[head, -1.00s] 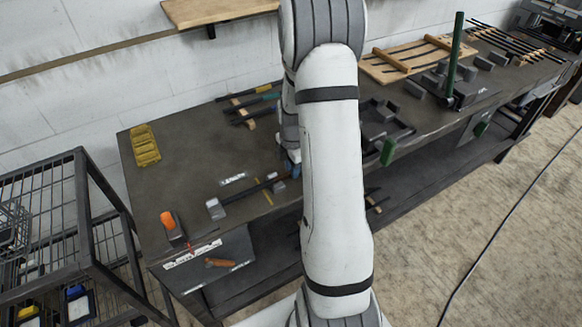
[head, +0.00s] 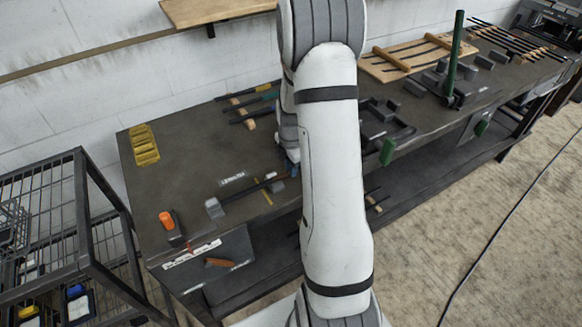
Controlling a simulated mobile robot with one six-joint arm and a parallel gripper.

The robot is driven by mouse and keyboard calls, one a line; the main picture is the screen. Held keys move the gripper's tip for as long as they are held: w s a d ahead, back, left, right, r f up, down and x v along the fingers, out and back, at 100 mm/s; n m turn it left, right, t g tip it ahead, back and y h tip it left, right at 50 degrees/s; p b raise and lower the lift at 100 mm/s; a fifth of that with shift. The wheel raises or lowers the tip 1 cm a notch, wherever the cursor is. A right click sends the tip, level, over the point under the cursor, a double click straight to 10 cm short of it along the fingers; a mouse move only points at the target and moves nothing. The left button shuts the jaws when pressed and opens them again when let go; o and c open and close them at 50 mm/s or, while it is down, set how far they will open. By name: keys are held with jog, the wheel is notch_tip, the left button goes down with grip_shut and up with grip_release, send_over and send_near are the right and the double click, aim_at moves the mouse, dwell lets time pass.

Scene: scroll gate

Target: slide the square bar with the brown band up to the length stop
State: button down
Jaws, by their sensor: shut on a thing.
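A dark square bar (head: 247,189) lies slantwise across two grey blocks on the bench. A small brownish patch, which may be its band, shows near its right end. The left grey block (head: 215,208) is at the bar's left end; I cannot tell whether it is the length stop or whether the bar touches it. My gripper (head: 291,166) is at the bar's right end, mostly hidden behind my own white arm. Its fingertips are not clearly visible, but it appears shut on the bar.
Several dark bars lie on a wooden rest (head: 241,112) behind. A green post (head: 454,55) stands at the right. A wire rack (head: 85,215) is left of the bench.

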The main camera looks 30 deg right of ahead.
jog(key=shift+s+a, duration=0.1)
jog(key=shift+a, duration=1.1)
jog(key=c, duration=1.4)
grip_release()
jog(key=shift+d, duration=0.1)
jog(key=shift+o, duration=0.2)
